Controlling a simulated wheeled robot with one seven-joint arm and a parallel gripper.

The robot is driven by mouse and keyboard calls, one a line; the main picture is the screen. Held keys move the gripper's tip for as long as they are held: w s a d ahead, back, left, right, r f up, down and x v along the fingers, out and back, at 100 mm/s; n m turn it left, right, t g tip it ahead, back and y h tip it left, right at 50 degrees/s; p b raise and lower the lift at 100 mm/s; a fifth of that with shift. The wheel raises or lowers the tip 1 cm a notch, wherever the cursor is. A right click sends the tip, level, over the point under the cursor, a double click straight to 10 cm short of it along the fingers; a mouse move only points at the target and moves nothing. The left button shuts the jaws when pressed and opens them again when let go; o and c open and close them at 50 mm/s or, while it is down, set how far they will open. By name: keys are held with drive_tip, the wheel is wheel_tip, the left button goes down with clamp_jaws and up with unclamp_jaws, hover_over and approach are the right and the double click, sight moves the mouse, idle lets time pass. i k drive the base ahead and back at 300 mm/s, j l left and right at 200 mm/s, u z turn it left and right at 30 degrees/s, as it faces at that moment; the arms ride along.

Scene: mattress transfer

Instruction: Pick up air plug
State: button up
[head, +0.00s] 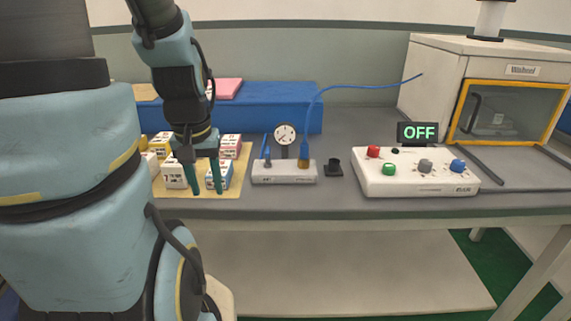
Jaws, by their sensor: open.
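A pale air block (283,174) with a round gauge (285,134) stands on the bench in the middle. A brass-coloured plug (303,164) sits at its right end, with a blue hose (345,87) rising from it and running right toward the cabinet. A short blue piece (267,152) stands at the block's left end. I take the brass-coloured end as the air plug, but it is small. My gripper (207,190) points down, open, left of the block and apart from it, in front of small labelled boxes. I cannot tell if it touches a box.
Several small boxes (229,141) stand on a yellow mat (232,187). A small black holder (333,168) is right of the block. A white control box (415,180) with coloured knobs and an "OFF" display (418,132) stands further right, before a cabinet (440,75). A blue block (270,103) lies behind.

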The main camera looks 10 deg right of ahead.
sight(305, 145)
drive_tip(key=u, duration=3.15)
drive_tip(key=j+z, duration=0.15)
drive_tip(key=z, duration=0.25)
drive_tip(key=k+j+z, duration=0.15)
drive_tip(key=z, duration=0.25)
drive_tip(key=k+j+z, duration=0.1)
drive_tip(key=z, duration=0.3)
drive_tip(key=k+j+z, duration=0.1)
drive_tip(key=z, duration=0.3)
drive_tip(key=k+j, duration=0.15)
drive_tip(key=k, duration=0.25)
drive_tip(key=k+j, duration=0.2)
drive_tip(key=k, duration=0.25)
